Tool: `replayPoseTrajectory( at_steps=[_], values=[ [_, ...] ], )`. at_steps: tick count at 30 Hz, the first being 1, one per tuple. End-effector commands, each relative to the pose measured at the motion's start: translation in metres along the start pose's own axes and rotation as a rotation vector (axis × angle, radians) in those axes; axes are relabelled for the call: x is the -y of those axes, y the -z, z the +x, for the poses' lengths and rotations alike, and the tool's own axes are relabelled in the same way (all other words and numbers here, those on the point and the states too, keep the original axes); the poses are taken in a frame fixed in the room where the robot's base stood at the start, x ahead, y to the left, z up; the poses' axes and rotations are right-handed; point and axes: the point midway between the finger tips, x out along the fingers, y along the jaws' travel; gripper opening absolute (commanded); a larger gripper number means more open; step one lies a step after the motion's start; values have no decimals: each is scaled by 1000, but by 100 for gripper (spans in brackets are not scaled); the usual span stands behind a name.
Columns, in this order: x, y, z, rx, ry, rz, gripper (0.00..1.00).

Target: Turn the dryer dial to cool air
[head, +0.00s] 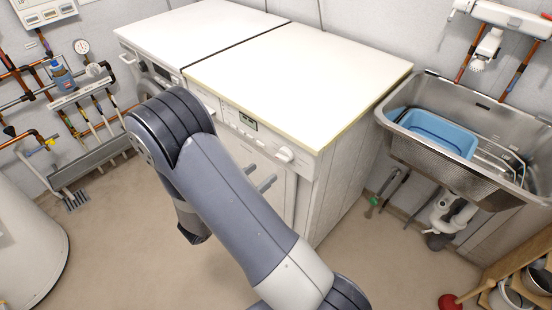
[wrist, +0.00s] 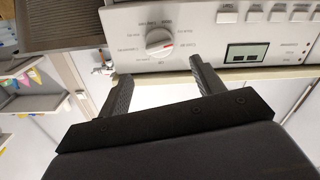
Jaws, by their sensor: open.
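The dryer dial (head: 285,155) is a round white knob near the right end of the front panel of the right-hand machine. In the wrist view the panel appears upside down, and the dial (wrist: 158,42) shows a red mark at its lower right. Small labels ring it, too small to read. My gripper (wrist: 162,77) is open and empty. Its two dark fingers point towards the panel, with the dial in line with the gap between them and apart from them. In the head view my arm hides the gripper's fingers.
A small display (wrist: 247,53) and a row of buttons (wrist: 265,14) share the panel. The white worktop (head: 285,75) overhangs the machine front. A steel sink (head: 440,155) with a blue basin (head: 440,133) stands at the right. The floor in front is open.

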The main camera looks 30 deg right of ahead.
Motion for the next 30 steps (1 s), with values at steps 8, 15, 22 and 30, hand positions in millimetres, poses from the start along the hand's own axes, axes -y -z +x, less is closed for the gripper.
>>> replayPoseTrajectory(
  at_steps=[8, 15, 22, 30],
  values=[
    [-1, 0, 49, 1, -4, 2, 64],
    [0, 0, 73, 0, -1, 4, 64],
    [0, 0, 78, 0, 1, 4, 64],
    [0, 0, 77, -1, 1, 4, 55]
  ],
)
